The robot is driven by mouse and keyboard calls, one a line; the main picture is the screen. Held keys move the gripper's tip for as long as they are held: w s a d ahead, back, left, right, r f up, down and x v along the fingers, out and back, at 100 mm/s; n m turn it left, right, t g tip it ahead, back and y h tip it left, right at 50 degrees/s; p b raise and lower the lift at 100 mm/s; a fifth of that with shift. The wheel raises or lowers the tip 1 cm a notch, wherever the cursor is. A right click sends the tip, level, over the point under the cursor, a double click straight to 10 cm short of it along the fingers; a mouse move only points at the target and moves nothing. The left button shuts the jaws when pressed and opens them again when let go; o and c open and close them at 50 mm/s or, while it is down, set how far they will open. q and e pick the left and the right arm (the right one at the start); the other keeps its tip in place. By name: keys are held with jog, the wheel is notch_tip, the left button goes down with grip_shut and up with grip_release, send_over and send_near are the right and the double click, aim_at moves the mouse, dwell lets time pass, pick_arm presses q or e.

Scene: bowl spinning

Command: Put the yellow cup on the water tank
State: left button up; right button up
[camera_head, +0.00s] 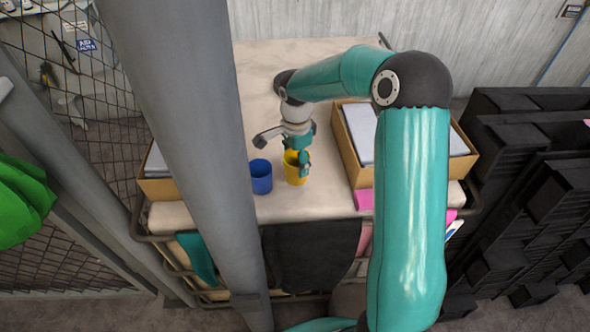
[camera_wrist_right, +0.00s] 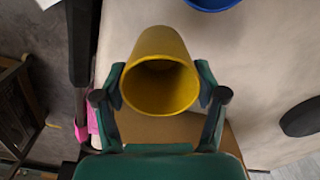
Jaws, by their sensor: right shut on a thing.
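The yellow cup (camera_head: 293,170) is in the grip of my right gripper (camera_head: 299,160), over the front part of a cream-topped block. In the right wrist view the yellow cup (camera_wrist_right: 160,48) sits between the two fingers of my right gripper (camera_wrist_right: 160,82), its open mouth towards the camera. I cannot tell whether its base touches the surface. The cream top (camera_head: 262,85), in a pipe frame, may be the water tank; I cannot tell for sure. My left gripper is not in view.
A blue cup (camera_head: 261,178) stands just left of the yellow one. A cardboard box with white contents (camera_head: 362,178) is on the right; another (camera_head: 157,188) is at the left, partly behind a grey post (camera_head: 190,120). Black crates (camera_head: 530,190) stand far right. The cream top is clear towards the back.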

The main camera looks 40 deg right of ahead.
notch_tip(320, 180, down, 4)
jog(key=shift+r+p, duration=0.1)
jog(key=shift+p, duration=0.2)
jog(key=shift+f, duration=0.3)
jog(key=shift+f, duration=0.15)
jog(key=o, duration=1.3)
